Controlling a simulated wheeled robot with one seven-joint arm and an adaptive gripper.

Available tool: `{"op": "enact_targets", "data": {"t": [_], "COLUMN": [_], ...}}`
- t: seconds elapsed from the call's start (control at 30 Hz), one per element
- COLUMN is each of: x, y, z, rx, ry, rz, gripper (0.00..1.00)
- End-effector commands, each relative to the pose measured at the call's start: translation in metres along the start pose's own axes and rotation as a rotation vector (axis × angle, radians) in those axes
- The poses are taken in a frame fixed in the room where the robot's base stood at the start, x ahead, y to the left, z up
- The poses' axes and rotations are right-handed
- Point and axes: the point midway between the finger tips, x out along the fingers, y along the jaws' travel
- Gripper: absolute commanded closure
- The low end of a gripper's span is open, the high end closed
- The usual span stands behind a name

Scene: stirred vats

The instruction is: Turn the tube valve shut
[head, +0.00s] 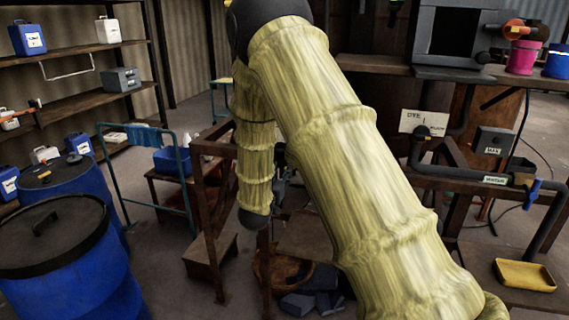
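A valve with a blue handle (533,193) sits at the right, by the end of a dark pipe (460,178) with a small pale label. The handle stands nearly upright, slightly tilted; I cannot tell whether the valve is open or shut. An orange-red handle or valve (516,28) shows at the upper right. I cannot tell which of these is the tube valve. My arm, in a yellowish sleeve, fills the middle. Grey parts that may be my gripper (287,188) show partly behind it, left of the blue handle and apart from it. Its fingers are not clear.
A yellow tray (525,274) lies on a low shelf below the blue handle. A labelled grey box (494,141) and a sign (422,122) stand near the pipe. Blue drums (75,280) stand at the left. A wooden frame (206,205) stands left of my arm.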

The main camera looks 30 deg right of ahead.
Motion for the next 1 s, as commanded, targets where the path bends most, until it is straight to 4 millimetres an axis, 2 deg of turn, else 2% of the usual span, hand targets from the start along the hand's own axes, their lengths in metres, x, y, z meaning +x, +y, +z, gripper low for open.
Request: {"op": "enact_targets", "data": {"t": [0.1, 0.3, 0.5, 0.77, 0.93, 1.0], "x": [0.019, 0.041, 0.05, 0.05, 0.05, 0.05], "y": [0.0, 0.0, 0.0, 0.0, 0.0, 0.0], "z": [-0.002, -0.001, 0.0, 0.001, 0.001, 0.001], "rx": [0.001, 0.001, 0.0, 0.0, 0.0, 0.0], "ry": [0.0, -0.001, -0.001, -0.001, -0.001, -0.001], "rz": [0.0, 0.001, -0.001, -0.001, -0.001, -0.001], "gripper": [0.65, 0.65, 0.65, 0.65, 0.96, 1.0]}}
